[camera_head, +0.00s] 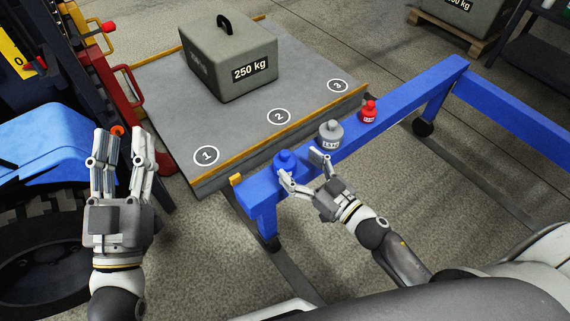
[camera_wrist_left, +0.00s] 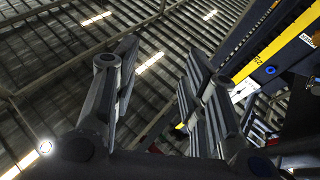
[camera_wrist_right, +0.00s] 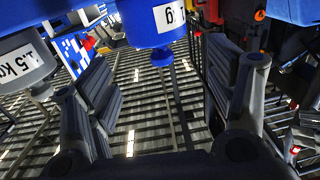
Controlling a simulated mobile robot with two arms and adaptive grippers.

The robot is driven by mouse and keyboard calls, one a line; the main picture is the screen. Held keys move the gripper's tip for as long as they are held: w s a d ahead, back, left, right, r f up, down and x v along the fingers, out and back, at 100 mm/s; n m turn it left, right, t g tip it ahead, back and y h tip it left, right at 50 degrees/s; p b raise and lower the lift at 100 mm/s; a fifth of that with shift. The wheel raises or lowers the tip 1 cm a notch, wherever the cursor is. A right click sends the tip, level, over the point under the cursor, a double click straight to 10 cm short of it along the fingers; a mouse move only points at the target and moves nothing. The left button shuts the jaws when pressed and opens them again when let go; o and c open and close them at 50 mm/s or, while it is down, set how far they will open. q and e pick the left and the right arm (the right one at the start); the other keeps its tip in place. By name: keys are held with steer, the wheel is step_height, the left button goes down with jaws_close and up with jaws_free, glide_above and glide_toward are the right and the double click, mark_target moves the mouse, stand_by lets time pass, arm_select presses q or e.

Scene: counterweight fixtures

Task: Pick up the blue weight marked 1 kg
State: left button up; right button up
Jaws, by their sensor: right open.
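The blue weight (camera_head: 286,160) stands upright on the blue beam, partly hidden by a finger of my right gripper. In the right wrist view the blue weight (camera_wrist_right: 140,20) is cut off by the top edge, with part of its "kg" label showing. My right gripper (camera_head: 303,168) is open and empty beside the blue weight, on the near side of the beam. In the right wrist view its fingers (camera_wrist_right: 160,92) are spread apart; I cannot tell whether one touches the weight. My left gripper (camera_head: 121,148) is raised at the left, open and empty, far from the weight.
A grey weight (camera_head: 330,134) and a red weight (camera_head: 370,112) stand farther along the blue beam (camera_head: 412,93). Behind it, a platform (camera_head: 180,107) with numbered circles carries a 250 kg block (camera_head: 232,62). A blue vehicle (camera_head: 45,135) stands at the left near my left gripper.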

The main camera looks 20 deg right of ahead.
mark_target(289, 157)
steer(key=shift+x, duration=1.75)
arm_select(q)
steer(key=r+t, duration=0.1)
steer(key=s+r+t, duration=0.1)
steer(key=shift+s+r, duration=0.25)
steer(key=shift+r, duration=0.05)
arm_select(e)
steer(key=shift+s, duration=0.1)
steer(key=c, duration=1.7)
steer(key=shift+r, duration=0.25)
jaws_close()
